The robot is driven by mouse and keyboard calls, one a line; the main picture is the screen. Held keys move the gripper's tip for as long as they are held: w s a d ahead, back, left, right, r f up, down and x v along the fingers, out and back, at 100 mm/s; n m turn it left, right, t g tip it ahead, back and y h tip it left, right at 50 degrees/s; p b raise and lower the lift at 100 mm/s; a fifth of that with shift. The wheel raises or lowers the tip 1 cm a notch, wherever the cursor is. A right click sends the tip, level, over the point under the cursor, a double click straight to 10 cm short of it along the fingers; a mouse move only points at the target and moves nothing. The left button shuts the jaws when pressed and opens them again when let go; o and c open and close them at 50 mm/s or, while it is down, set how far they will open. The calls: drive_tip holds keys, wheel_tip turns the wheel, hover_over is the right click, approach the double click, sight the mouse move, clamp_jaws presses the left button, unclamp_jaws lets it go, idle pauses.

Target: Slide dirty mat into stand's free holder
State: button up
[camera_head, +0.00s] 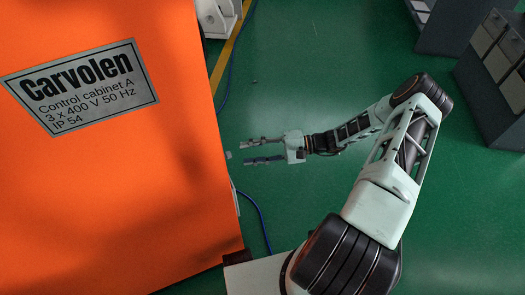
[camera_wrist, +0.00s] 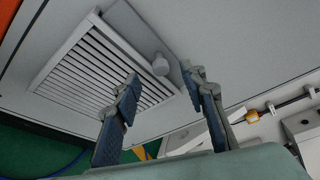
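My gripper (camera_head: 243,151) is open and empty, with its fingers pointing left toward the side of the orange cabinet. In the wrist view, my gripper (camera_wrist: 160,77) has its two fingers spread below a round grey knob (camera_wrist: 160,65). The knob sits at the edge of a louvred grille (camera_wrist: 85,80) on a light grey panel. Fingers and knob look apart, but I cannot tell how far. I cannot make out a dirty mat or a stand with a free holder for certain in either view.
The orange control cabinet (camera_head: 120,180) fills the left. Dark grey units with light panels (camera_head: 497,65) stand at the upper right. A blue cable (camera_head: 258,215) lies on the green floor by the cabinet. White equipment with an orange fitting (camera_wrist: 252,117) is at the right.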

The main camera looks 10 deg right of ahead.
drive_tip(key=x, duration=0.6)
drive_tip(key=shift+b, duration=0.3)
clamp_jaws()
drive_tip(key=shift+r, duration=0.1)
wheel_tip(320, 180, up, 25)
drive_tip(key=p, duration=1.7)
idle(1.3)
drive_tip(key=shift+d, duration=0.1)
